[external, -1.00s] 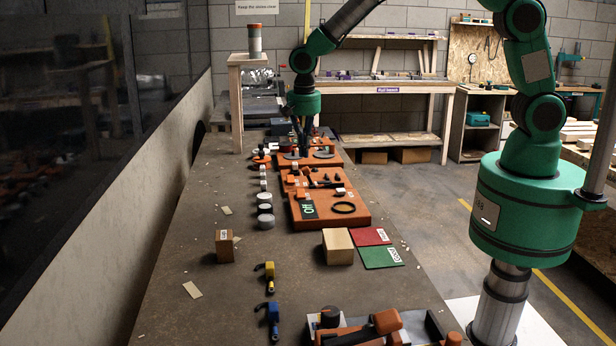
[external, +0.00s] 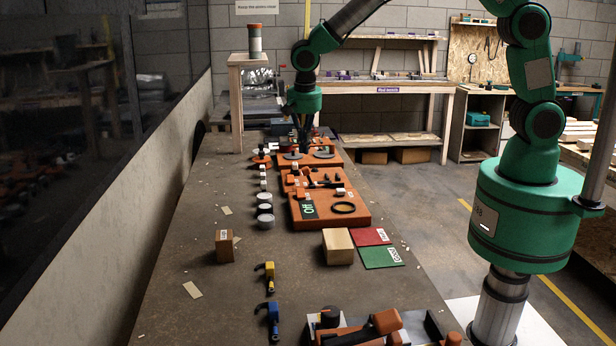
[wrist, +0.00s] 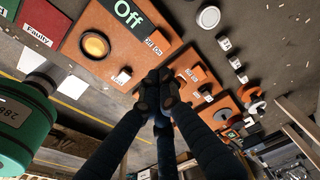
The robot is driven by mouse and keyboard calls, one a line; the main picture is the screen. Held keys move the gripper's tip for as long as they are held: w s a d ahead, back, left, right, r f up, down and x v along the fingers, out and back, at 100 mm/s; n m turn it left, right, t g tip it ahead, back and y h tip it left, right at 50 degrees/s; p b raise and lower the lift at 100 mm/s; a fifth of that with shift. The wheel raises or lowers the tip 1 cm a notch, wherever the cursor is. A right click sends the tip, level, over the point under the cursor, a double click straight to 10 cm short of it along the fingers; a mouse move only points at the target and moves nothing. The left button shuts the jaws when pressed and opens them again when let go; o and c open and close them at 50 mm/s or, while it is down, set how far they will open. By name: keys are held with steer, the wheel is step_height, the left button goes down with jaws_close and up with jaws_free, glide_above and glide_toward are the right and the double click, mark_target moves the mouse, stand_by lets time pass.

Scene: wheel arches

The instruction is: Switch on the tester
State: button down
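The tester appears to be the orange board (external: 365,219) nearest along the row; its green sign (external: 308,211) reads "Off". A small orange block (wrist: 155,41) with white "Off" and "On" labels sits at the board's edge. My gripper (external: 304,150) is above the far orange boards, beyond the tester. In the wrist view its fingertips (wrist: 160,84) are together, with nothing visible between them; they hide part of the boards.
Round grey and white pieces (external: 265,209) line the boards' left side. A wooden block (external: 338,246) and red (external: 371,236) and green (external: 381,257) cards lie nearer. Blue (external: 272,315) and yellow (external: 269,275) tools lie on the bench. The bench's left middle is mostly clear.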

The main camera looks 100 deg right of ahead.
mark_target(303, 190)
steer(key=shift+a+r+h+b, duration=0.15)
steer(key=shift+a+h+b, duration=0.1)
steer(key=shift+h+b, duration=0.25)
steer(key=b+x, duration=0.2)
steer(key=x, duration=1.2)
steer(key=shift+b, duration=0.3)
steer(key=shift+y+p, duration=0.3)
steer(key=shift+p, duration=0.2)
